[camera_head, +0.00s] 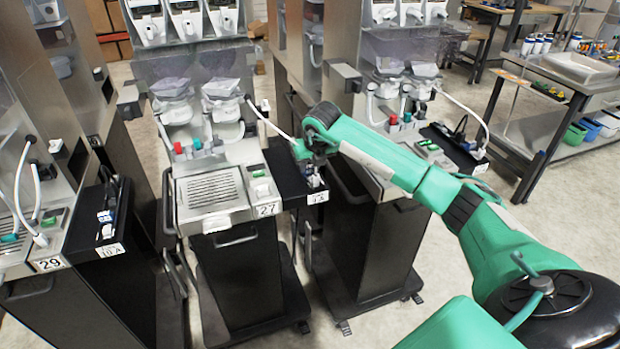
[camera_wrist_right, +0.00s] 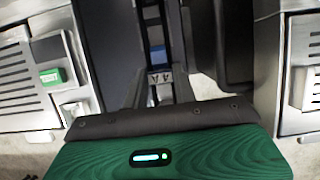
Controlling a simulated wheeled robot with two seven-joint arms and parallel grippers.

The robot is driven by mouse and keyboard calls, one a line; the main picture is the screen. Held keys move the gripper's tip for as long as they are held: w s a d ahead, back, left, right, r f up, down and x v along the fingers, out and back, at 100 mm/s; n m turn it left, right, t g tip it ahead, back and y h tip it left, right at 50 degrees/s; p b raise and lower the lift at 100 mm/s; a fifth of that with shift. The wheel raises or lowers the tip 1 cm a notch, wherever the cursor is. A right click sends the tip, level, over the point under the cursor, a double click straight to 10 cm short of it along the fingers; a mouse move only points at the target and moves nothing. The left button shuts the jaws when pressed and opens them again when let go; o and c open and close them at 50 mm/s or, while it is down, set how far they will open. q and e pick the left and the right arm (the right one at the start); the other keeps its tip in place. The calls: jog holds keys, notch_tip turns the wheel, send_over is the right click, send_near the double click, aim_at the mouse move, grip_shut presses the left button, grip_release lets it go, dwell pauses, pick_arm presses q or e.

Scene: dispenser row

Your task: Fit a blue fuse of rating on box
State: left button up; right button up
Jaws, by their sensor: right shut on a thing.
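My right gripper (camera_head: 314,168) reaches down over a narrow black box (camera_head: 285,180) beside the dispenser labelled 27. In the right wrist view its dark fingers (camera_wrist_right: 158,62) are shut on a small blue fuse (camera_wrist_right: 157,55), right above the box's white rating label (camera_wrist_right: 160,78), which seems to read 4 A. The label also shows small in the head view (camera_head: 316,197). I cannot tell whether the fuse is seated or just above its slot. Another black box (camera_head: 100,268), labelled 10 A, stands at the left with a blue piece (camera_head: 105,216) on it. My left gripper is out of view.
Dispenser 27 (camera_head: 212,190) stands left of the gripper and another dispenser (camera_head: 385,185) close on its right, so side room is tight. Hoses and cables (camera_head: 470,125) hang by the machines. A workbench (camera_head: 560,85) is at the far right.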

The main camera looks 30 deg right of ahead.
jog(key=shift+f, duration=0.1)
jog(key=o, duration=1.3)
jog(key=shift+r+p, duration=1.75)
jog(key=shift+r, duration=1.75)
pick_arm(q)
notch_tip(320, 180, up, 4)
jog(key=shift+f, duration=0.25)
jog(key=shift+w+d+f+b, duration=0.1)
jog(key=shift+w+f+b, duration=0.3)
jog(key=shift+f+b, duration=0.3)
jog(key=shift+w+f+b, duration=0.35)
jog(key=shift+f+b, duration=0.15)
jog(key=shift+b, duration=0.25)
pick_arm(e)
jog(key=shift+v, duration=6.95)
